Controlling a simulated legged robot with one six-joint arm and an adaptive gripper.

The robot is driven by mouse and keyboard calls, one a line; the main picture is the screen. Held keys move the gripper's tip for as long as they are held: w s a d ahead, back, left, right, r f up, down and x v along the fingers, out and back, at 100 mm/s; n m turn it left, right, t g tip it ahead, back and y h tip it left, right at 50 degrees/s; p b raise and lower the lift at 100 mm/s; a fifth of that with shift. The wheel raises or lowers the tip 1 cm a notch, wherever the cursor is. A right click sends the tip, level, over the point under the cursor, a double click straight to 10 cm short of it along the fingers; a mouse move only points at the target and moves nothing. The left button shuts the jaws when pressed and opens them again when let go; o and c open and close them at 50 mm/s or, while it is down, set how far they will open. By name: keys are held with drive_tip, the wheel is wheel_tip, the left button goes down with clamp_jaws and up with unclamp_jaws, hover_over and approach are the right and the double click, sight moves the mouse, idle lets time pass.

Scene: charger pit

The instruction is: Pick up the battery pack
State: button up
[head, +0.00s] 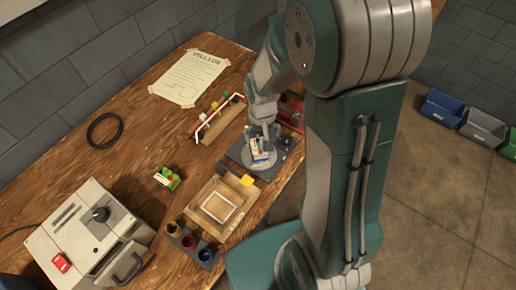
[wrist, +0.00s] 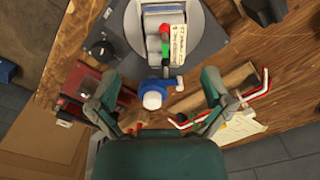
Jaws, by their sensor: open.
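A battery pack (wrist: 165,38) with pale grey cells, red and green parts and a white printed label lies on a round grey plate (wrist: 134,28) of a dark device. A blue part with a white round end extends from it toward my gripper (wrist: 156,95). In the head view the pack (head: 262,153) shows just below my gripper (head: 262,130), which partly hides it. My gripper is open and empty, with its two fingers spread wide in the wrist view. A second small green-and-white item (head: 168,179) lies on the bare table to the left.
The wooden table (head: 150,130) holds a wooden tray (head: 222,206), a rack with a red-and-white bar (head: 212,117), a red box (head: 291,113), coloured cups (head: 188,243), a large beige machine (head: 90,238) and a black ring (head: 104,130). Bins (head: 440,107) stand at right.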

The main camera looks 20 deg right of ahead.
sight(259, 146)
drive_tip(key=shift+f, duration=0.9)
drive_tip(key=shift+w+a+f, duration=0.1)
drive_tip(key=shift+w+f, duration=0.05)
drive_tip(key=shift+f, duration=0.75)
drive_tip(key=shift+w+a+f, duration=0.1)
drive_tip(key=shift+w+f, duration=0.1)
drive_tip(key=shift+f, duration=0.65)
drive_tip(key=shift+w+a+f, duration=0.1)
drive_tip(key=shift+w+f, duration=0.05)
drive_tip(key=shift+f, duration=0.75)
drive_tip(key=shift+c, duration=0.3)
drive_tip(key=c, duration=1.2)
